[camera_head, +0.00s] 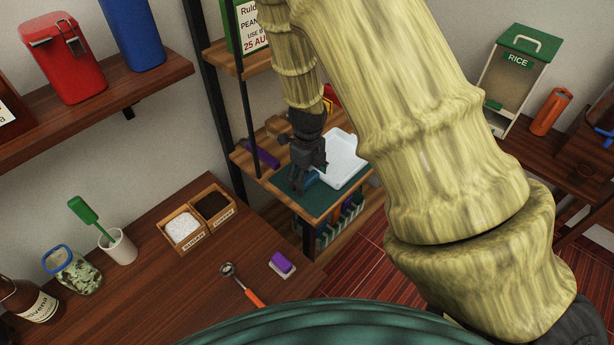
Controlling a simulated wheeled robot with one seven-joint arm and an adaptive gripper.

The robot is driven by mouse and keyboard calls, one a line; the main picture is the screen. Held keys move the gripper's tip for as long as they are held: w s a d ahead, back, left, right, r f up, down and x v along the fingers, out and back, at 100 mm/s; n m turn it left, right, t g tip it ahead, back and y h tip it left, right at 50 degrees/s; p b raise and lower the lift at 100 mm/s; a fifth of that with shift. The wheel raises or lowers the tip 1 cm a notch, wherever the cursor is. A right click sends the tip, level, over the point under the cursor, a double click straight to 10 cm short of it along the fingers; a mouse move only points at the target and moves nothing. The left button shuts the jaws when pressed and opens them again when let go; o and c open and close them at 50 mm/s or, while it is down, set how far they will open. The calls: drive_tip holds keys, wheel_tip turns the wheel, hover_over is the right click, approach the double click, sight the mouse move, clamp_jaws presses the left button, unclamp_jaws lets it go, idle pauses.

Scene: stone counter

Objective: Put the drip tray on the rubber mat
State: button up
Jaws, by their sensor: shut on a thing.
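My gripper (308,180) points down over the small shelf at the middle of the view. A small blue thing (312,178) shows between its fingers, and the gripper appears shut on it. The dark green rubber mat (318,203) covers the shelf top below. I cannot tell whether the blue thing touches the mat. A shallow white tray (346,158) lies right beside the fingers, on the right part of the green surface.
A purple thing (263,155) lies left of the gripper. The brown counter (185,285) holds labelled boxes (198,217), a white cup (118,247), a jar (73,271) and a purple-topped block (282,263). A dark post (212,90) rises beside the shelves. My arm hides much of the right side.

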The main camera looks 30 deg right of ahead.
drive_tip(key=o, duration=1.4)
drive_tip(key=shift+f, duration=0.1)
wheel_tip(320, 180, up, 12)
drive_tip(key=p, duration=1.2)
drive_tip(key=shift+r, duration=0.2)
